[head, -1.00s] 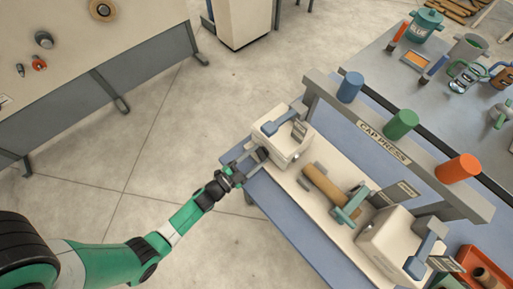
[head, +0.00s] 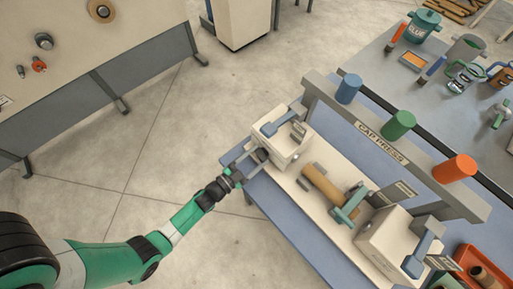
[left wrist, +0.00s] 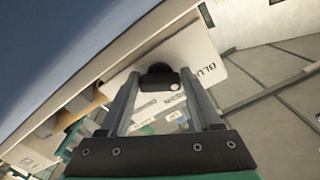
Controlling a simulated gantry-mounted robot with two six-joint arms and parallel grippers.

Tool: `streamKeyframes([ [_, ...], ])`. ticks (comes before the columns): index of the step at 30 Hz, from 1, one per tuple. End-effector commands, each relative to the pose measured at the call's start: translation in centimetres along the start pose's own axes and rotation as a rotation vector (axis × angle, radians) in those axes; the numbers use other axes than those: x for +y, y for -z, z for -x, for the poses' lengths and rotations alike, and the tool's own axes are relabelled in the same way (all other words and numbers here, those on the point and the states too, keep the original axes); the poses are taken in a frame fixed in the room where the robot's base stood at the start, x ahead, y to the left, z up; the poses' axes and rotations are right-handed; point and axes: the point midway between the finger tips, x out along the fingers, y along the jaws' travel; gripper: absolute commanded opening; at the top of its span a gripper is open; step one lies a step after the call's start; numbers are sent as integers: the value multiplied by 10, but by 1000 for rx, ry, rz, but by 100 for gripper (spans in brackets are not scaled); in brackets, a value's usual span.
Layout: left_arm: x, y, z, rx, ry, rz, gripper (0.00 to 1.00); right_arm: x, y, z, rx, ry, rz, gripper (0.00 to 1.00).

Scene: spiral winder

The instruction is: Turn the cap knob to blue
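The cap press (head: 385,142) stands on a blue-topped bench, with blue (head: 348,88), green (head: 398,125) and orange (head: 454,168) caps on its rail. The dark round cap knob (left wrist: 158,78) is on the white end block (head: 290,148) nearest my left arm. It has a small pale dot. My left gripper (head: 252,157) is at this block. In the left wrist view its two fingers (left wrist: 158,88) stand apart, one on each side of the knob. Firm contact is not visible. My right gripper is not in view.
A wooden roller (head: 320,182) and a second white block (head: 385,245) sit along the press. A grey table (head: 440,95) behind holds a glue pot (head: 424,25), a can and other items. A pale table (head: 90,55) is at upper left. Open floor lies between.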

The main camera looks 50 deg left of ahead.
Motion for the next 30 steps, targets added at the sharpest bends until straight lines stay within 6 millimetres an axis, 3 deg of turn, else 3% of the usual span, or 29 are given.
streamKeyframes([
  [1,0,0,0,0,0,0,75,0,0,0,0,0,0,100],
  [4,0,0,0,0,0,-1,92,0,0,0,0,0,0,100],
  [12,0,0,1,-1,0,-3,92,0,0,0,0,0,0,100],
  [16,-1,0,10,-2,0,-2,92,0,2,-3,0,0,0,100],
  [27,-2,1,92,-6,3,-2,92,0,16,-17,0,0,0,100],
  [30,-2,0,106,-5,5,-4,92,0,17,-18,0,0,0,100],
])
